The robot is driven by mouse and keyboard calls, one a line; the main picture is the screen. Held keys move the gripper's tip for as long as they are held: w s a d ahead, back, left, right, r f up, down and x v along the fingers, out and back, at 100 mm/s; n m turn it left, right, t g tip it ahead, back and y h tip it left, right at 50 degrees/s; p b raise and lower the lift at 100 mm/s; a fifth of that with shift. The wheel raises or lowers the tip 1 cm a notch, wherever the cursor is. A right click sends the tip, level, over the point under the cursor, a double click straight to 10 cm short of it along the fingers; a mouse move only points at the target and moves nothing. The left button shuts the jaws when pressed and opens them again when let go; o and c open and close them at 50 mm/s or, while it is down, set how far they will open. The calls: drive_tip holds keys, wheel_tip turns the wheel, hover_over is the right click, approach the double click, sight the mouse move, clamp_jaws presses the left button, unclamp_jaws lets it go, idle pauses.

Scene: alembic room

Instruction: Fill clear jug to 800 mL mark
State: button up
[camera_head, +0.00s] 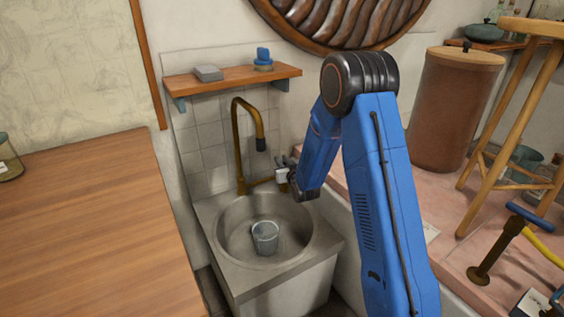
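The clear jug (264,238) stands upright in the round metal sink basin (228,232). Its markings and water level are too small to read. The brass tap (240,150) curves up behind the basin, and its dark spout end (261,145) hangs above the jug. I see no clear stream of water between them. My gripper (283,176) is at the right end of the tap's low horizontal part (262,182), close to or touching it. The gripper is small and partly hidden by my wrist, so whether its fingers are open or shut does not show.
A wooden shelf (232,79) with a grey block (208,73) and a blue item (263,58) is above the tap. A wooden counter (95,235) lies left of the sink. A brown barrel (455,110) and a wooden stool (510,120) stand at right.

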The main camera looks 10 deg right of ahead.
drive_tip(key=o, duration=0.4)
drive_tip(key=s, duration=0.5)
drive_tip(key=s+d+r, duration=0.1)
drive_tip(key=s, duration=0.5)
drive_tip(key=s+d+r, duration=0.1)
drive_tip(key=s, duration=0.5)
drive_tip(key=shift+r, duration=0.1)
